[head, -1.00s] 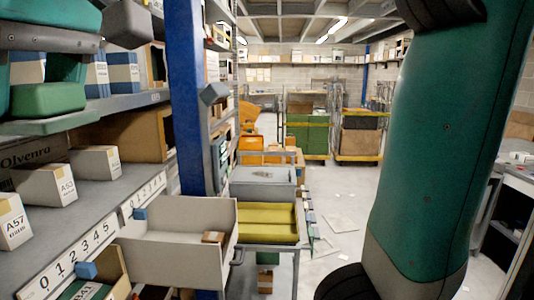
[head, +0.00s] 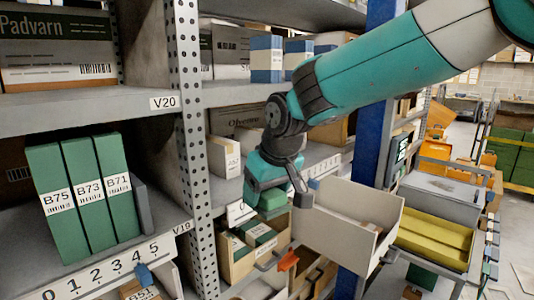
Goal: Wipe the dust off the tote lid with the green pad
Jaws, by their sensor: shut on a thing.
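My gripper (head: 278,186) hangs in the middle of the head view, in front of the shelf edge. It is shut on the green pad (head: 272,201), which shows partly below it. The grey tote lid (head: 420,187) is to the right, on a cart beyond the open pale bin. A faint brownish dust patch (head: 441,186) shows on its top. The pad is well apart from the lid.
An open pale bin (head: 335,232) juts out between my gripper and the cart. A yellow tray (head: 432,238) sits just in front of the lid. A blue post (head: 382,130) stands behind the bin.

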